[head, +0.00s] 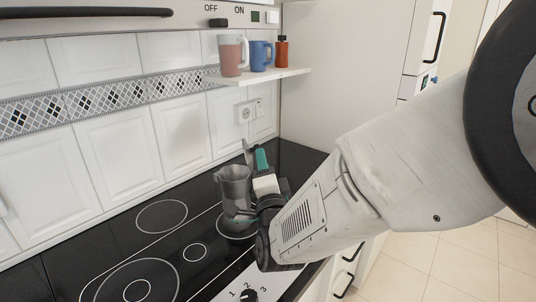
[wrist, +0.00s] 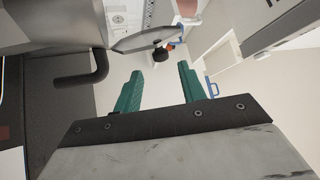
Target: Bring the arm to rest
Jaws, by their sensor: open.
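My gripper (head: 262,168) is over the black stovetop in the head view, at the end of my white arm reaching in from the right. In the wrist view its two green fingers (wrist: 161,82) stand apart with nothing between them. A grey metal moka pot (head: 233,187) stands on the stove just left of my gripper, its lid raised. The pot (wrist: 50,25) shows large at the upper left of the wrist view, with its dark handle and lid knob close to the fingers. My wrist hides part of the pot's lower side.
A shelf (head: 262,77) above the stove holds a pink mug (head: 231,56), a blue mug (head: 259,56) and a red bottle (head: 281,52). The stovetop (head: 110,235) left of the pot is clear. A tall white cabinet (head: 340,60) stands behind my arm. Open tiled floor (head: 440,265) lies at right.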

